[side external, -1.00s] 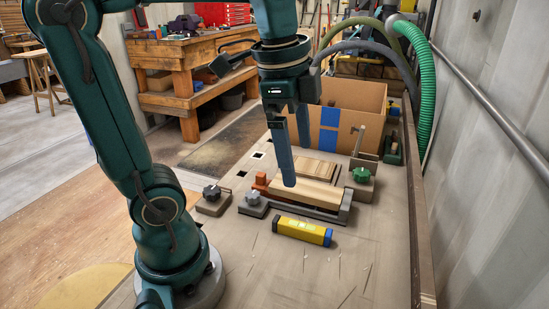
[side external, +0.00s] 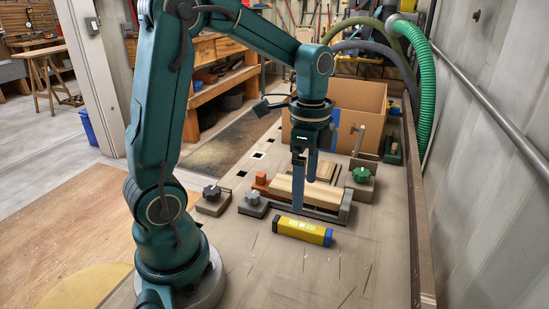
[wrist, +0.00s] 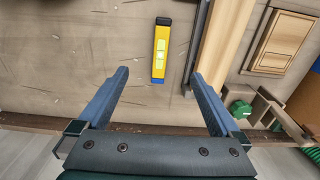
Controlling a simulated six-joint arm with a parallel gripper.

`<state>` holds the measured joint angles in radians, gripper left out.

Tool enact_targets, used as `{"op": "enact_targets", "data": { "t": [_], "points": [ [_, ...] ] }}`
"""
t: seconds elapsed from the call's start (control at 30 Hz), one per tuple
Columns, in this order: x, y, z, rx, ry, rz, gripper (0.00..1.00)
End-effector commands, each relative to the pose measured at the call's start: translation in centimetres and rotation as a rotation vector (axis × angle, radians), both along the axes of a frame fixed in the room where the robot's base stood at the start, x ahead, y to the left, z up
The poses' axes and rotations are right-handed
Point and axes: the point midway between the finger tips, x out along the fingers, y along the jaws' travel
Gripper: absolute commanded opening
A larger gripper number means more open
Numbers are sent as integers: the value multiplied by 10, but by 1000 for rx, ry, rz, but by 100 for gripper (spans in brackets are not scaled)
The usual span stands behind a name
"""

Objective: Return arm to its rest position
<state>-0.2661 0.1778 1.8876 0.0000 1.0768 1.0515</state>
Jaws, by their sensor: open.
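My gripper (side external: 305,193) is open and empty, with its two blue fingers pointing down over the near edge of the clamping jig (side external: 325,214). Light wooden boards (side external: 322,194) lie in the jig, partly hidden by the fingers.
A cardboard box (side external: 355,102) stands behind the jig. A green knob clamp (side external: 361,175) is at its right and dark knobs (side external: 212,192) at its left. A raised bench edge (side external: 413,200) and a wall with a green hose (side external: 434,85) bound the right.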

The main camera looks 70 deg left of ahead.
Motion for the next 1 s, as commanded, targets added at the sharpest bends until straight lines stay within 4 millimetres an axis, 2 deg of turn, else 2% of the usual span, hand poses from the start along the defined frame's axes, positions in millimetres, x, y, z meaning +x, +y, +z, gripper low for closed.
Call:
{"op": "enact_targets", "data": {
  "t": [0.1, 0.27, 1.0],
  "points": [
    [0, 0, -15, -1, 4, 0, 100],
    [0, 0, -24, -1, 1, 0, 100],
    [0, 0, -24, 0, -1, 0, 100]
  ]
}}
